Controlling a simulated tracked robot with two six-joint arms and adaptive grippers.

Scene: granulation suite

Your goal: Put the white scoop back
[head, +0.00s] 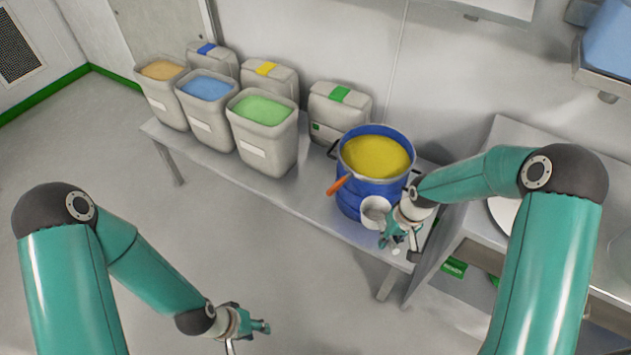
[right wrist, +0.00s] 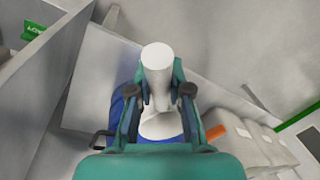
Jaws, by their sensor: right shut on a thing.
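The white scoop (head: 375,212) is in my right gripper (head: 393,240), in front of the blue drum (head: 362,205). In the right wrist view my right gripper (right wrist: 159,92) is shut on the scoop's white handle (right wrist: 157,60), with the scoop's bowl (right wrist: 162,126) partly hidden between the fingers. The drum holds yellow material (head: 376,157) and stands on the bench. Whether the scoop touches the drum I cannot tell. My left gripper (head: 261,327) is low over the floor, away from the bench, and its finger opening is unclear.
The bench (head: 300,200) bears open bins of orange, blue and green material (head: 262,110) at left and lidded containers (head: 340,105) behind. An orange handle (head: 338,184) juts from the drum's left side. A metal counter (head: 520,140) stands at right. The bench's front edge is clear.

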